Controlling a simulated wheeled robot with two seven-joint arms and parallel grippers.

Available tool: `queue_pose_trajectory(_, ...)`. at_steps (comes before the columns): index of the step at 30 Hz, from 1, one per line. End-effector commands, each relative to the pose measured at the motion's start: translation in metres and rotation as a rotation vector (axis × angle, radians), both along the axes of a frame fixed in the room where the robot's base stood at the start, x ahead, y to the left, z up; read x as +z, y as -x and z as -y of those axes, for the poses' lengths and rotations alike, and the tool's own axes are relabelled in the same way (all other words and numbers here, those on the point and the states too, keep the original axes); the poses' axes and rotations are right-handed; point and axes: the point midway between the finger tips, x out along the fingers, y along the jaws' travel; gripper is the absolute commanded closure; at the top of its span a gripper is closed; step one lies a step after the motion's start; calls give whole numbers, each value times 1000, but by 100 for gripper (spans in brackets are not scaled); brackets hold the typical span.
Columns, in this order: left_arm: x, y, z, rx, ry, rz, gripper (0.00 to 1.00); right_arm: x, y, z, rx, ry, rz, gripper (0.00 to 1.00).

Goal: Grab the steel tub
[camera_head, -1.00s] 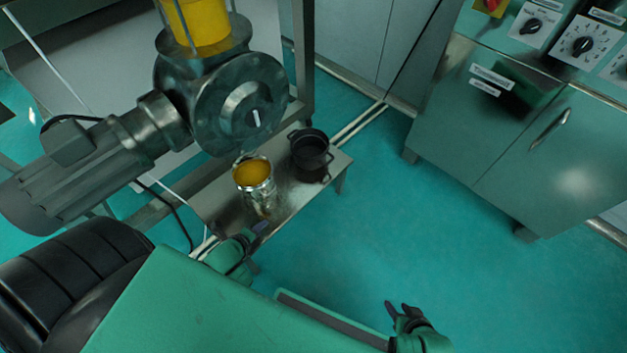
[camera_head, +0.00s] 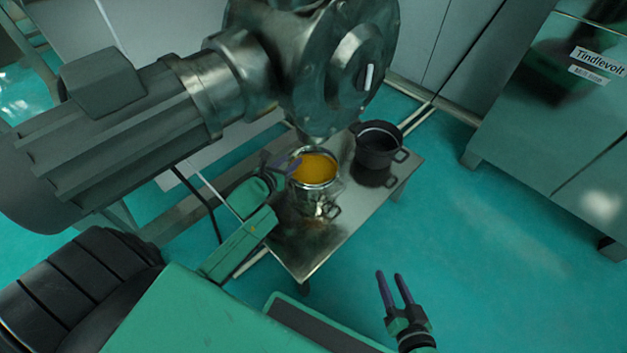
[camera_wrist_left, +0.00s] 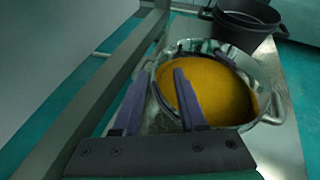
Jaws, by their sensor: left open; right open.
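The steel tub (camera_head: 318,187) is shiny, with loop handles and an orange-yellow fill. It stands on a low metal table. The wrist view shows its rim and right handle (camera_wrist_left: 273,108). My left gripper (camera_head: 285,164) is open at the tub's left side. In the left wrist view its fingers (camera_wrist_left: 161,76) straddle the left rim, one in front of the fill and one outside. I cannot tell whether either finger touches. My right gripper (camera_head: 389,275) is open and empty, over the floor right of the table.
A dark pot (camera_head: 377,150) stands behind and right of the tub on the low table (camera_head: 335,235). A large grey machine with a motor (camera_head: 120,140) hangs over the table's left and back. Green cabinets (camera_head: 540,130) stand right. The floor between is clear.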

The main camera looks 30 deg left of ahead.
Motion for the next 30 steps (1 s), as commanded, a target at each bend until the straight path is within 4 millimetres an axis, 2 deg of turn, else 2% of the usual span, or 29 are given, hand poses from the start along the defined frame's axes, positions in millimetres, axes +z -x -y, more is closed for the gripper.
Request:
queue_pose_trajectory(1, -9, -10, 0, 1, 1, 3, 59, -13, 0, 0, -4, -5, 6, 50)
queue_pose_trajectory(3, -12, -20, 0, 1, 1, 3, 59, -17, 0, 0, -10, -10, 14, 50)
queue_pose_trajectory(10, -11, -24, 0, 0, 1, -1, 59, -16, 0, 0, -12, -13, 18, 50)
queue_pose_trajectory(11, -11, -24, 0, 0, 1, -1, 63, -16, 0, 0, -12, -13, 18, 50)
queue_pose_trajectory(12, -11, -24, 0, 1, 2, -1, 78, -16, 0, 0, -11, -12, 17, 50)
queue_pose_trajectory(14, -11, -24, 0, 1, 2, -1, 100, -16, 0, 0, -11, -12, 17, 50)
queue_pose_trajectory(30, -12, -23, 0, 1, 2, -4, 100, -16, 0, 0, -11, -12, 16, 50)
